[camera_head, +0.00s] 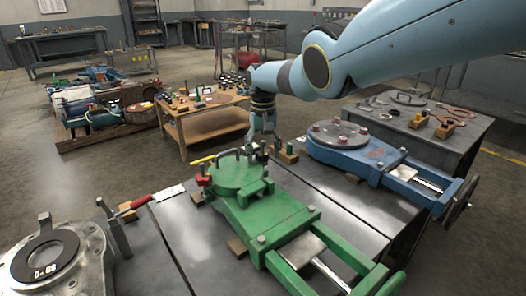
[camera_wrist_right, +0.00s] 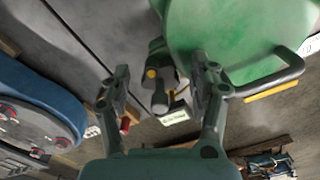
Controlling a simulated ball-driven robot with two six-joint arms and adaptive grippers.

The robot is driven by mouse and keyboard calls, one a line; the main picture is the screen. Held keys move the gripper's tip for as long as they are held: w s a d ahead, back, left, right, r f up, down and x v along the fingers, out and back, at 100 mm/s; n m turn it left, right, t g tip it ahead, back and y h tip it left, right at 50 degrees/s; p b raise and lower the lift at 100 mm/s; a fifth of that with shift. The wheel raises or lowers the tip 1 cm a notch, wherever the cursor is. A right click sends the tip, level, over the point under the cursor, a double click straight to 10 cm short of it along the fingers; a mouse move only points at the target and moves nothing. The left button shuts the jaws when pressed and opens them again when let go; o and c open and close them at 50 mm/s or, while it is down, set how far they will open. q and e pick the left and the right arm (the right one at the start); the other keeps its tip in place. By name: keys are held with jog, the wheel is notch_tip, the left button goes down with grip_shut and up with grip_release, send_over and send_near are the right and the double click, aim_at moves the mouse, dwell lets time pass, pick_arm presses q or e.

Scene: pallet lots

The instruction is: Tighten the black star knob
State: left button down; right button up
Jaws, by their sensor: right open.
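My right gripper (camera_head: 263,142) reaches down from the upper right to the far end of the green vise (camera_head: 238,176). In the right wrist view the right gripper (camera_wrist_right: 160,84) is open, its two fingers wide apart. A small dark part with a yellow spot (camera_wrist_right: 157,72) shows between the fingers, beside the green round body; nothing seems to touch it. It may be the black star knob, but its star shape is not clear. In the head view a dark part (camera_head: 262,156) sits just under the fingers, partly hidden by them. My left gripper is not in view.
A blue vise (camera_head: 380,160) stands right of the green one on the metal table. A metal ring fixture (camera_head: 78,262) is at the lower left, near a red-handled tool (camera_head: 134,202). A wooden table (camera_head: 206,122) with small parts stands behind. Open floor lies left.

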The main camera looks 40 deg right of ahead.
jog(key=shift+r, duration=0.55)
notch_tip(320, 180, up, 11)
jog(key=shift+f, duration=0.1)
dwell(0.4)
